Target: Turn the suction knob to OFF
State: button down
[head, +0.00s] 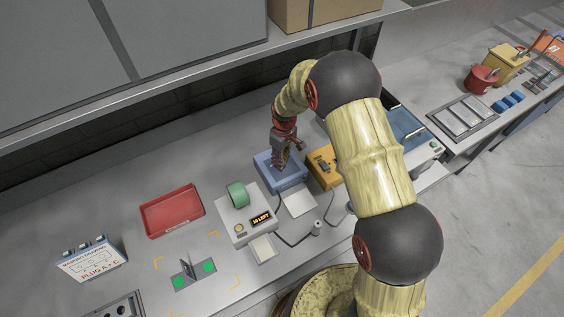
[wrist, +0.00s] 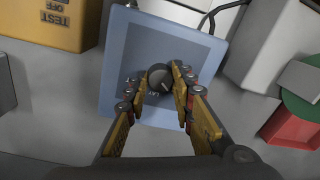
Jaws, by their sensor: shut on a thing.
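The suction box is a blue box (head: 272,176) on the bench, and its light blue top fills the middle of the wrist view (wrist: 125,60). A dark round knob (wrist: 159,76) sits on that top, with small markings beside it that I cannot read. My gripper (wrist: 163,86) is shut on the knob, one finger on each side, pointing down at the box. In the head view my gripper (head: 281,163) stands over the blue box and hides the knob. The knob's setting cannot be told for sure.
A yellow box (head: 323,163), marked TEST and OFF in the wrist view (wrist: 62,22), stands close beside the blue box. A pale device (head: 239,230) with a green roll (head: 238,194) stands on the other side. A red tray (head: 172,210) lies farther left. A shelf (head: 200,70) overhangs the bench.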

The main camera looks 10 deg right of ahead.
jog(key=shift+n, duration=0.6)
jog(key=c, duration=1.5)
grip_release()
notch_tip(320, 180, up, 12)
jog(key=shift+w+d, duration=0.2)
jog(key=shift+w, duration=0.05)
